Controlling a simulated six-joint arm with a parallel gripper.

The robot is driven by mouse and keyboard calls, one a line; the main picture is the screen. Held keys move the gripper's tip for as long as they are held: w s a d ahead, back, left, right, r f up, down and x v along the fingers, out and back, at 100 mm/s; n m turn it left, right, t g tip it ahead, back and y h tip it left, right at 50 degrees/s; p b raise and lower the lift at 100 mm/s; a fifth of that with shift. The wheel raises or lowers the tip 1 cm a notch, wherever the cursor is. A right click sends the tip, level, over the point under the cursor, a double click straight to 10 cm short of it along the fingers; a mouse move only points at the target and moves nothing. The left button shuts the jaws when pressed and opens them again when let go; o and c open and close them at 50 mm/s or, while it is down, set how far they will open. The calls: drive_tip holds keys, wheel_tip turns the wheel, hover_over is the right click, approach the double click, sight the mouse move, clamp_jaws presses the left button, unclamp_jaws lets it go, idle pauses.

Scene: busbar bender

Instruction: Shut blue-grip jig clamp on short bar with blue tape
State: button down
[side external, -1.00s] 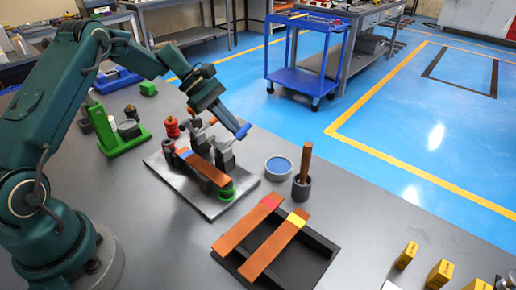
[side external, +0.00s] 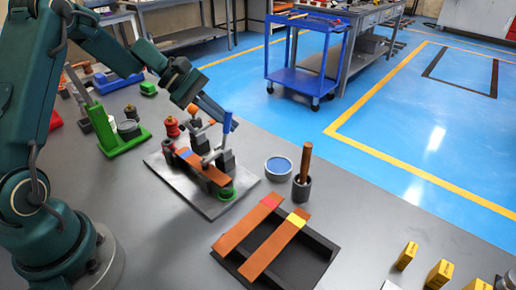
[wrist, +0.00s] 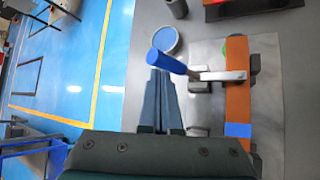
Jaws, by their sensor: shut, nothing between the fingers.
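The short copper bar with blue tape (side external: 208,168) lies in the jig (side external: 203,206) on its pale plate. It also shows in the wrist view (wrist: 237,100), its blue tape toward the bottom. The jig clamp's blue grip (side external: 227,122) stands about upright in the side view. In the wrist view, the clamp's grey arm (wrist: 215,76) runs from the blue grip (wrist: 168,62) across to the bar, its tip over the bar; contact cannot be told. My gripper (wrist: 160,76) is shut and empty, its fingertips close beside or against the blue grip.
An orange-grip clamp (side external: 192,109) stands at the jig's back, close to my gripper. A blue-topped round tin (side external: 278,166) and a cup with a wooden handle (side external: 303,188) stand right of the jig. A black tray (side external: 312,262) with two taped bars lies in front.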

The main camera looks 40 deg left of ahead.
drive_tip(key=shift+s+r, duration=0.35)
drive_tip(key=shift+s, duration=0.5)
drive_tip(key=shift+s, duration=0.1)
drive_tip(key=s+a, duration=0.2)
drive_tip(key=s+a+r, duration=0.1)
drive_tip(key=s+a, duration=0.1)
drive_tip(key=s+a+r, duration=0.1)
drive_tip(key=s+a, duration=0.1)
drive_tip(key=shift+s+a+r, duration=0.1)
drive_tip(key=shift+s+a, duration=0.05)
drive_tip(key=shift+a, duration=0.2)
drive_tip(key=s+d+r+m+g+y, duration=0.1)
drive_tip(key=s+d+r+m+y, duration=0.15)
drive_tip(key=s+d+m, duration=0.35)
drive_tip(key=s+d+r+m+g+y, duration=0.15)
drive_tip(key=d+r+m, duration=0.25)
drive_tip(key=d, duration=0.5)
drive_tip(key=s+a+f+m+t+y, duration=0.2)
drive_tip(key=s+m+t+y, duration=0.1)
drive_tip(key=s+m+y, duration=0.1)
drive_tip(key=shift+s+a+f+m, duration=0.25)
drive_tip(key=shift+s+a+m, duration=0.15)
drive_tip(key=shift+s+m, duration=0.4)
